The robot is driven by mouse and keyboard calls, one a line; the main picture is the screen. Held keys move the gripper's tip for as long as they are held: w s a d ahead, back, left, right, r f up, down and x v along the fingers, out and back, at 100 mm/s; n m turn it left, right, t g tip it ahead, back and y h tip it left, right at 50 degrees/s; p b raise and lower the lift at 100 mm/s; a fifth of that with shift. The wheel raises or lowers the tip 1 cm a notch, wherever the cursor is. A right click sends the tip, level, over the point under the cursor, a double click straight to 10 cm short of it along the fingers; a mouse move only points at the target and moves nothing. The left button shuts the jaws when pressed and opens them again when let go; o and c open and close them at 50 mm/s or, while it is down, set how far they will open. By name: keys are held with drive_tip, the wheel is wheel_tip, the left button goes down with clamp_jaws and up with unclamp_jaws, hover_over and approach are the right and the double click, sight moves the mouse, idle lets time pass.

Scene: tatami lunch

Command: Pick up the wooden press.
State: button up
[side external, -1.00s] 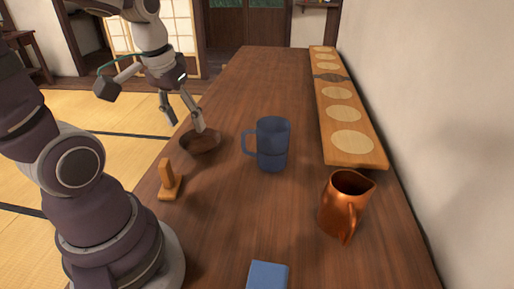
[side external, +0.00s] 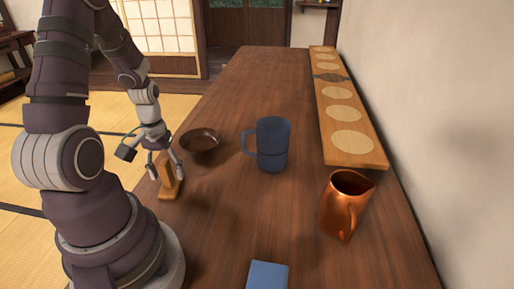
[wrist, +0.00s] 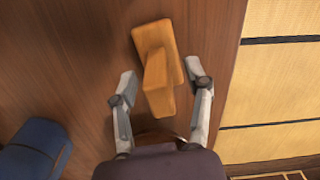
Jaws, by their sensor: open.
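The wooden press (side external: 168,189) stands on the table near its left edge, a light wooden base with an upright handle. My gripper (side external: 167,177) is open above it, with one finger to each side of the handle in the side view. In the wrist view, the press (wrist: 152,40) lies ahead of and partly between the open fingers of my gripper (wrist: 162,74). The handle shows in the gap, apart from both fingers as far as I can see. Nothing is held.
A dark bowl (side external: 200,146) sits just behind the press. A blue mug (side external: 273,145) stands to the right, with a copper pitcher (side external: 345,208) farther right. A blue block (side external: 267,275) is at the front. A long wooden board (side external: 352,143) lies along the wall.

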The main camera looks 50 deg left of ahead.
clamp_jaws()
drive_tip(key=shift+r, duration=0.2)
idle(0.3)
